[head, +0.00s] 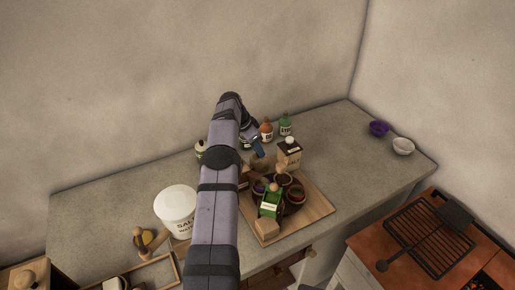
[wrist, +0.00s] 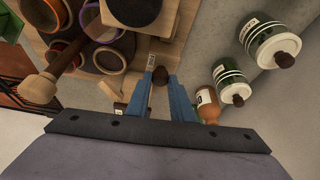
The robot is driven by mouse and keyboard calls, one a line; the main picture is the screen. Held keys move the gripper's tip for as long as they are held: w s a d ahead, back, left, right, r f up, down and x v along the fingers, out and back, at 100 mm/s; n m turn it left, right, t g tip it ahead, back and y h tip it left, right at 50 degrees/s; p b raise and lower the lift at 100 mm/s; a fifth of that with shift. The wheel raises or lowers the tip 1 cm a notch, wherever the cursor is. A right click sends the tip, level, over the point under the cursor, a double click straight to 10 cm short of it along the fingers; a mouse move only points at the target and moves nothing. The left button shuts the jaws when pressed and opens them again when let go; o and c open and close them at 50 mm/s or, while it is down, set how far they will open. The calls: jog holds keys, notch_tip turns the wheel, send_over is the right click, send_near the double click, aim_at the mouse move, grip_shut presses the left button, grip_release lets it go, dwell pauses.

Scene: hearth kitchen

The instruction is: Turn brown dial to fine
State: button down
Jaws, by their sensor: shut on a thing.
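My gripper (wrist: 160,85) has its two blue fingers shut on a small dark brown knob (wrist: 159,75), which looks like the brown dial. The knob sits at the edge of a pale wooden block, by a small label (wrist: 152,59) too blurred to read. I cannot tell the dial's setting. In the head view my gripper (head: 258,150) is behind the crowded wooden board, partly hidden by my arm, and the dial cannot be made out there.
In the head view a wooden board (head: 317,207) holds several jars and a green box (head: 270,205). A white salt tub (head: 176,205) stands left. The right counter is mostly clear.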

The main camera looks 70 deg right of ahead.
dwell(0.4)
jog(key=c, duration=1.6)
grip_release()
jog(key=shift+o, duration=0.2)
jog(key=b+v, duration=0.2)
jog(key=v, duration=0.5)
jog(key=shift+r+b, duration=0.15)
jog(key=shift+b, duration=0.15)
jog(key=shift+w, duration=0.1)
